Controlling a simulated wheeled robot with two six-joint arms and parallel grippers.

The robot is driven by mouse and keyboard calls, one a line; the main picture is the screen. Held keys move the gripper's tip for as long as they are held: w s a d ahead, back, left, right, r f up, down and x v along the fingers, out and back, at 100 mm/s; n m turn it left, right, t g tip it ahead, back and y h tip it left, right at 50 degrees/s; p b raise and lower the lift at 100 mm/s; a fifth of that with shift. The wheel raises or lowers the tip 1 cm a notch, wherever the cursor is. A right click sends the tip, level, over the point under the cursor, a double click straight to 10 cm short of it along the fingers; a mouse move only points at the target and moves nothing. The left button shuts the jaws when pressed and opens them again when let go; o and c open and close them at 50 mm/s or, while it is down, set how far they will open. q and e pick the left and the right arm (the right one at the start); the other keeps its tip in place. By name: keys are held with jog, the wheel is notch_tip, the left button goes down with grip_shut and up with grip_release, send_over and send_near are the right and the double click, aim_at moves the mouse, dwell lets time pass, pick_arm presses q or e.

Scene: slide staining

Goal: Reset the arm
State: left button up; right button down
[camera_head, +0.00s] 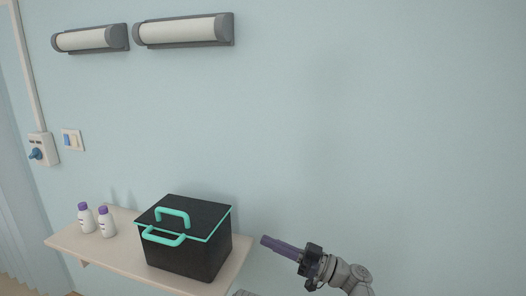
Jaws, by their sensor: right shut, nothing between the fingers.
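My right gripper (267,241) comes in from the bottom right on its grey arm. Its purple fingers are together with nothing between them, and they point left toward the shelf. It is in the air to the right of the black box, apart from it. My left gripper is not in view.
A wall shelf (68,241) holds a black box (188,262) with a turquoise trim and handles. Two white bottles with purple caps, one (87,219) left of the other (106,224), stand left of the box. The wall to the right is bare.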

jog(key=s+a+f+m+g+h, duration=0.1)
jog(key=s+f+m+g+h, duration=0.3)
jog(key=f, duration=0.6)
jog(key=f+m+h, duration=0.2)
jog(key=f+h, duration=0.4)
jog(key=f, duration=0.3)
jog(key=s+d+f+m+g+h, duration=0.25)
jog(key=d+f+m+h, duration=0.6)
jog(key=d, duration=0.55)
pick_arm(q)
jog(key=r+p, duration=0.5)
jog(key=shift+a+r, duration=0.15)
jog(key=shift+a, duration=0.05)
pick_arm(e)
jog(key=s+a+r+n+h, duration=0.1)
jog(key=s+a+r+n, duration=0.1)
jog(key=a, duration=0.3)
jog(key=s+a+r+n+h, duration=0.2)
jog(key=s+a, duration=0.3)
jog(key=shift+r, duration=0.3)
jog(key=shift+n, duration=0.25)
